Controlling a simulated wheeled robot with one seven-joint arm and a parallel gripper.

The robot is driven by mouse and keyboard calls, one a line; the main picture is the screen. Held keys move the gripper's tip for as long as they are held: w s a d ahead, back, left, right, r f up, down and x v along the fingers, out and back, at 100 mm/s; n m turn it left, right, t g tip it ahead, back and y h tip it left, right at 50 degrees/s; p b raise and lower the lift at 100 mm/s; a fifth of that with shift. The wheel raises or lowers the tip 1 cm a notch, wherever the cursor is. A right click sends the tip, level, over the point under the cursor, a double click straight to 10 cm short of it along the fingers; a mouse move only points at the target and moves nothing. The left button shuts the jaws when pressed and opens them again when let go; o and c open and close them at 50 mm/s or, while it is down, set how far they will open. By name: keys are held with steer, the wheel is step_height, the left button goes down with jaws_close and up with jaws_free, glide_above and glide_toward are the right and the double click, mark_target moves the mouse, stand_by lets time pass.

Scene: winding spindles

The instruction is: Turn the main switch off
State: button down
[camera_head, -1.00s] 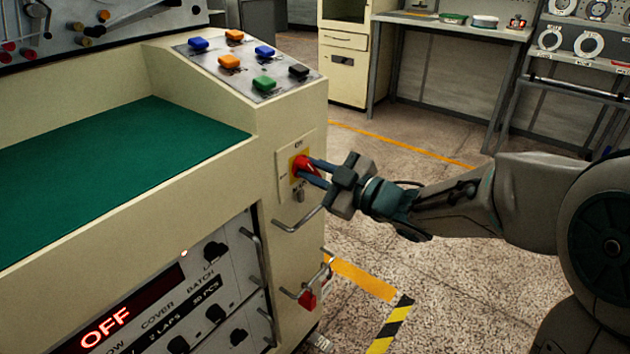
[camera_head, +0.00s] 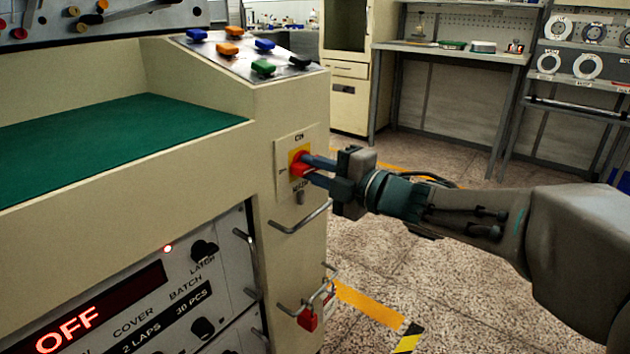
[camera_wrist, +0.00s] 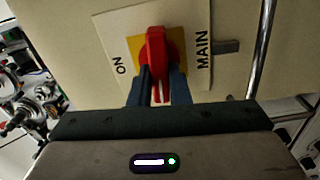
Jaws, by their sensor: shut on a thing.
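The main switch is a red rotary handle (camera_head: 299,164) on a yellow square, set in a pale plate (camera_head: 293,144) on the end face of the cream machine. In the wrist view the red handle (camera_wrist: 155,50) lies between my gripper's two blue-grey fingers, with "ON" to its left and "MAIN" to its right. My gripper (camera_head: 312,170) reaches it from the right and is shut on the handle. The fingertips touch its sides. The panel display (camera_head: 75,327) reads "OFF" in red, and a small red light glows above it.
Below the switch a metal bar handle (camera_head: 300,219) sticks out, with a red padlock (camera_head: 307,319) lower down. A workbench (camera_head: 455,50) stands at the back, and the floor to the right is open.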

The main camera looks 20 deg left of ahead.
steer(key=shift+f+n+b, duration=0.15)
steer(key=shift+n+b, duration=0.25)
steer(key=shift+n, duration=0.1)
steer(key=c, duration=1.4)
jaws_free()
steer(key=shift+o, duration=0.2)
steer(key=p+v, duration=0.4)
steer(key=v, duration=1)
